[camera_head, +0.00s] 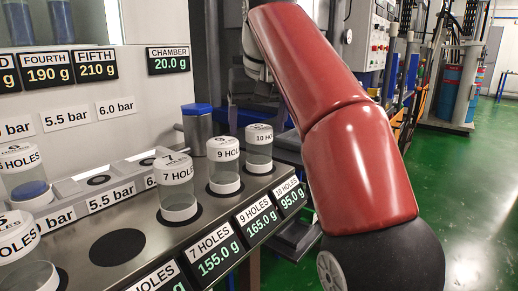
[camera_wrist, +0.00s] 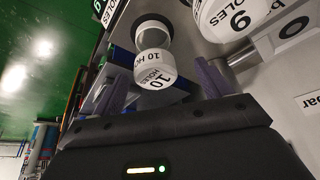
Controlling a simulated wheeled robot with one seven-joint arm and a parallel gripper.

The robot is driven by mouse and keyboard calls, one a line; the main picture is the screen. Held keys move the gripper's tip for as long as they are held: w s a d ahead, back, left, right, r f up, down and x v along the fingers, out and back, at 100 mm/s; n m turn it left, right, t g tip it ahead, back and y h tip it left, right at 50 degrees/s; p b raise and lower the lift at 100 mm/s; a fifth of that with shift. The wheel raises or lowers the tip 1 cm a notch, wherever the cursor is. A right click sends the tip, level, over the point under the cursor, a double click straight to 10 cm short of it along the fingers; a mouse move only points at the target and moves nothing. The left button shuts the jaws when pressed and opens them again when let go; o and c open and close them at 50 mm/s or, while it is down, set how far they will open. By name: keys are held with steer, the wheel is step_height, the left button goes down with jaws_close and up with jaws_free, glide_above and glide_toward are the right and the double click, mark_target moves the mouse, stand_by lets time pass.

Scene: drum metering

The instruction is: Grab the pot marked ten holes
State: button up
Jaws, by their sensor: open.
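The pot marked 10 HOLES (camera_head: 259,147) is a clear cylinder with a white lettered lid and white base. It stands upright at the far end of the dark shelf, behind its 95.0 g display (camera_head: 291,197). In the wrist view, the same pot (camera_wrist: 154,62) lies ahead of my gripper (camera_wrist: 162,80), roughly between the lines of the two open fingers. The gripper is open, and I see nothing held. Whether a finger touches the pot is unclear.
The 9 HOLES pot (camera_head: 224,164) stands close beside it, and its lid (camera_wrist: 222,16) is near the right finger in the wrist view. The 7 HOLES pot (camera_head: 177,188) is nearer. A blue-lidded grey container (camera_head: 197,128) stands behind. An empty dark round spot (camera_head: 117,247) is at the front.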

mark_target(259, 140)
steer(key=shift+d+b+x, duration=0.2)
steer(key=shift+b+x, duration=0.4)
steer(key=shift+x, duration=0.8)
steer(key=shift+d+b+x, duration=0.2)
steer(key=shift+b+x, duration=0.4)
steer(key=shift+x, duration=0.75)
steer(key=shift+w, duration=0.15)
steer(key=shift+c, duration=0.5)
steer(key=c, duration=1.1)
steer(key=shift+r, duration=0.2)
